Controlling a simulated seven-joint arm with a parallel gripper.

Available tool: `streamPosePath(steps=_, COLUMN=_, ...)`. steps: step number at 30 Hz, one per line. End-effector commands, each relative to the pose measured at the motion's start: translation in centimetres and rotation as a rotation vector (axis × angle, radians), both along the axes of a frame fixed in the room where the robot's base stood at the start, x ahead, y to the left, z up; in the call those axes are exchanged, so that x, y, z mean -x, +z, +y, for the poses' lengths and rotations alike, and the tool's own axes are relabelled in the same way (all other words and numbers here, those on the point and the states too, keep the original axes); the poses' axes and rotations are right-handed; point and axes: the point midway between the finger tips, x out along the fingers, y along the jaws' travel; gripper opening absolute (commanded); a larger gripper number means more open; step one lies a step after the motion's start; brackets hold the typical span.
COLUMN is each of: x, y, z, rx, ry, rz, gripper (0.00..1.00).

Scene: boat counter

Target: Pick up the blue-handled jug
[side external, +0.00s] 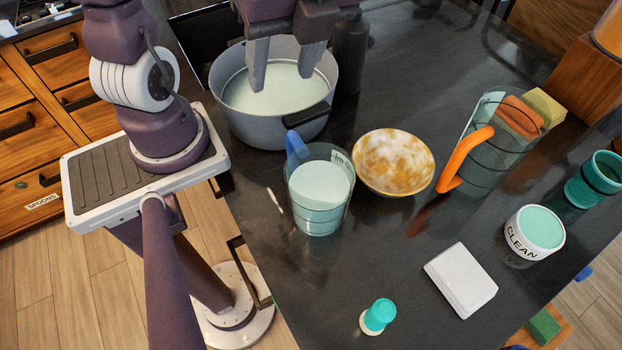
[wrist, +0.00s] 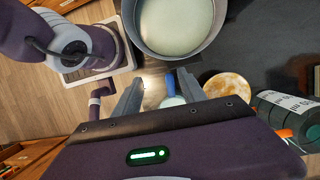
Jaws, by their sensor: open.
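The blue-handled jug (side external: 320,190) stands upright on the dark counter, clear-walled with pale mint contents. Its blue handle points up and left in the side view, toward the pot. In the wrist view the jug (wrist: 173,101) shows between my fingers, mostly hidden by the gripper body, with its blue handle just above. My gripper (side external: 284,85) is open and empty. In the side view its fingers appear over the grey pot, up and left of the jug, and apart from the jug.
A grey pot (side external: 228,118) with pale contents is behind the jug. A brown-and-white bowl (side external: 393,162) sits close to its right. An orange-handled jug (side external: 497,140) stands farther right. A white block (side external: 461,280), a "CLEAN" tub (side external: 535,232) and a teal-topped item (side external: 378,316) lie nearer.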

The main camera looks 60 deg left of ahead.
Motion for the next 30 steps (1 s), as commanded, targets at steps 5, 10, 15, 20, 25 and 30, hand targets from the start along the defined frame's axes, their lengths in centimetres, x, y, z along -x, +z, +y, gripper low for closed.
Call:
streamPosePath(steps=5, x=-0.2, y=2.0, z=-0.7, rx=0.136, ry=-0.259, rz=0.052, gripper=0.49)
streamPosePath(steps=10, x=-0.3, y=4.5, z=-0.7, rx=0.254, ry=-0.454, rz=0.031, gripper=0.49)
streamPosePath(steps=15, x=-0.4, y=5.4, z=-0.2, rx=0.330, ry=-0.587, rz=-0.013, gripper=0.49)
streamPosePath(steps=20, x=-0.3, y=0.1, z=-0.2, rx=0.324, ry=-0.583, rz=-0.008, gripper=0.49)
streamPosePath(steps=25, x=-0.2, y=-5.1, z=-0.3, rx=0.324, ry=-0.584, rz=-0.007, gripper=0.49)
streamPosePath(steps=30, x=-0.2, y=-8.5, z=-0.4, rx=0.327, ry=-0.586, rz=-0.008, gripper=0.49)
